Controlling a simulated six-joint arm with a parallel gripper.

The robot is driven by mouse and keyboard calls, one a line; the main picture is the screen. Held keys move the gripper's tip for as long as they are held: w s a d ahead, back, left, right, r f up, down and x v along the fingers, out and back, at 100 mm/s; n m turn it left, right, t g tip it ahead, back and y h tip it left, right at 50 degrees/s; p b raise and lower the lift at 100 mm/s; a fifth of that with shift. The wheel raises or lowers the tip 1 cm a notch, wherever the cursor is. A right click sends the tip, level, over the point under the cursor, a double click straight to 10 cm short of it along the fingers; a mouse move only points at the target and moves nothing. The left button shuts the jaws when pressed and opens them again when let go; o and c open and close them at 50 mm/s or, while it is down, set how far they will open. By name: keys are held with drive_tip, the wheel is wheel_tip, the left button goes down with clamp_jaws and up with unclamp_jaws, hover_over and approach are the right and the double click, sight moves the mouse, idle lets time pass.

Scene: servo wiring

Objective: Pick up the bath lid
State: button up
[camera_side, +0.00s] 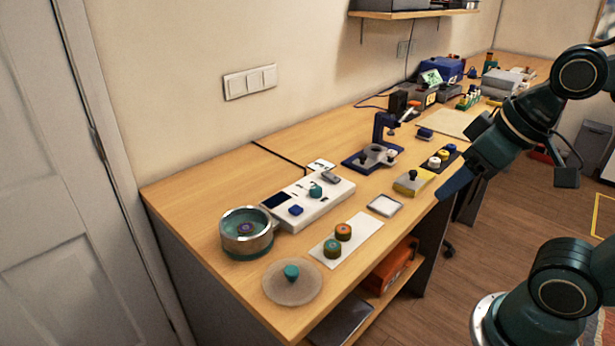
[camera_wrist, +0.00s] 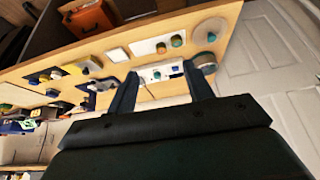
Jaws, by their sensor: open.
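The bath lid (camera_side: 292,281) is a round, flat, translucent disc with a teal knob at its centre. It lies flat on the table near the front left corner, and it also shows in the wrist view (camera_wrist: 208,29) near the top. The bath (camera_side: 247,233) is an open round metal pot behind it, with something teal and purple inside. My gripper (camera_side: 444,191) is up at the right of the side view, well away from the lid. In the wrist view its two fingers (camera_wrist: 160,90) are apart with nothing held between them.
A white control box (camera_side: 315,202) stands right of the bath. A white mat (camera_side: 338,250) with two round orange and green pieces lies right of the lid. A blue stand (camera_side: 381,140), a yellow block (camera_side: 414,182) and a small white tray (camera_side: 384,206) stand farther right.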

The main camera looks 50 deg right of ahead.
drive_tip(key=w+a+f+m+g+y, duration=0.2)
drive_tip(key=w+a+f+m, duration=0.2)
drive_tip(key=w+m, duration=0.5)
drive_tip(key=w+a+f+m+g+y, duration=0.2)
drive_tip(key=w+a+f+m, duration=0.2)
drive_tip(key=w+m, duration=0.5)
drive_tip(key=shift+w+a+f+m, duration=0.4)
drive_tip(key=shift+a+m, duration=0.7)
drive_tip(key=shift+m, duration=0.6)
drive_tip(key=shift+f, duration=0.15)
hover_over(293, 269)
drive_tip(key=d, duration=0.2)
drive_tip(key=shift+s+d+f, duration=0.1)
drive_tip(key=shift+s+f, duration=0.05)
drive_tip(key=shift+f, duration=1.8)
drive_tip(key=shift+s+d+f, duration=0.1)
drive_tip(key=shift+s+f, duration=0.05)
drive_tip(key=shift+f, duration=1.75)
drive_tip(key=shift+a, duration=0.1)
drive_tip(key=shift+x, duration=2.55)
drive_tip(key=shift+s+a, duration=0.1)
